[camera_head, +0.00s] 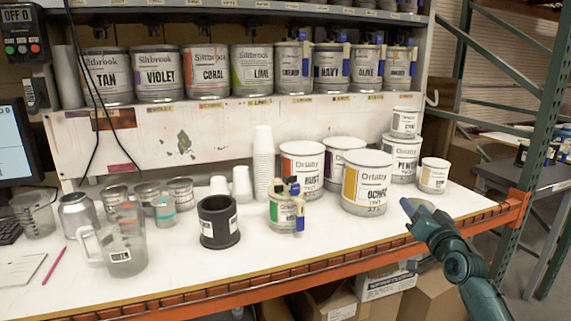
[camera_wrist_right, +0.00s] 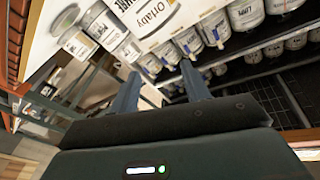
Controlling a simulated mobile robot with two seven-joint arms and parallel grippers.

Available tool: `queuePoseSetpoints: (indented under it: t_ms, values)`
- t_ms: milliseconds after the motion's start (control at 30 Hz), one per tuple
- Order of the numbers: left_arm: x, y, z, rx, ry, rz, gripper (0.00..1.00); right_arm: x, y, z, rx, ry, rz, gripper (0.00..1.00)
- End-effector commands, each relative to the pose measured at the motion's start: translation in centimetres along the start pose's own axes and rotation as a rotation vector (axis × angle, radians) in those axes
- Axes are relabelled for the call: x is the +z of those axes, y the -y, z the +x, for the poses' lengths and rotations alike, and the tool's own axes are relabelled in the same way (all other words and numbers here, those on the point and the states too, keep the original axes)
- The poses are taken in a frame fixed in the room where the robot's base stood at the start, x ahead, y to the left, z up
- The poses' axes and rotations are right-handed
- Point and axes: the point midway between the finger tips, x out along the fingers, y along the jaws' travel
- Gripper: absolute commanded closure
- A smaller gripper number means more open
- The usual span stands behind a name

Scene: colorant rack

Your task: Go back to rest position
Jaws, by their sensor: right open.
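My right gripper (camera_head: 416,208) is at the front right edge of the white counter, in front of the large Orlaby ochre can (camera_head: 367,182). Its arm comes in from the lower right. In the right wrist view, the two fingers of my right gripper (camera_wrist_right: 158,82) stand apart with nothing between them, so it is open and empty. The Orlaby can (camera_wrist_right: 143,20) shows beyond the fingers in that view. My left gripper and arm are not in view.
The white counter (camera_head: 170,275) holds several cans, a cup stack (camera_head: 263,160), a black cylinder (camera_head: 218,220) and a clear pitcher (camera_head: 122,240). A green rack post (camera_head: 548,110) stands at right. Boxes (camera_head: 425,292) sit below. The counter's front middle is clear.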

Motion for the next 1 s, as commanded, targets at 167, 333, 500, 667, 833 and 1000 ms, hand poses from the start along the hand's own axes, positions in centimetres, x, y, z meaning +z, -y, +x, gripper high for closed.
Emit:
queuePoseSetpoints:
  t_ms: [167,333,500,667,833,1000]
  values:
    - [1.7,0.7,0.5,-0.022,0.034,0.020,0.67,1.0,-1.4,-0.3,0.061,0.056,-0.258,0.53]
    - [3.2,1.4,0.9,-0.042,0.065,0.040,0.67,1.5,-3.0,-0.5,0.129,0.107,-0.497,0.53]
    - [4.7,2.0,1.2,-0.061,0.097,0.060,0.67,1.4,-4.8,-0.9,0.212,0.160,-0.740,0.53]
    - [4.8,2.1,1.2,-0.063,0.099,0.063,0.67,7.6,-4.3,-4.1,0.174,0.238,-0.757,0.53]
    - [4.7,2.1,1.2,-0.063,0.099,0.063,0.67,14.7,-3.0,-9.2,0.116,0.329,-0.731,0.53]
    - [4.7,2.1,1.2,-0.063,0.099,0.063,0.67,22.7,-0.6,-17.3,0.046,0.449,-0.673,0.53]
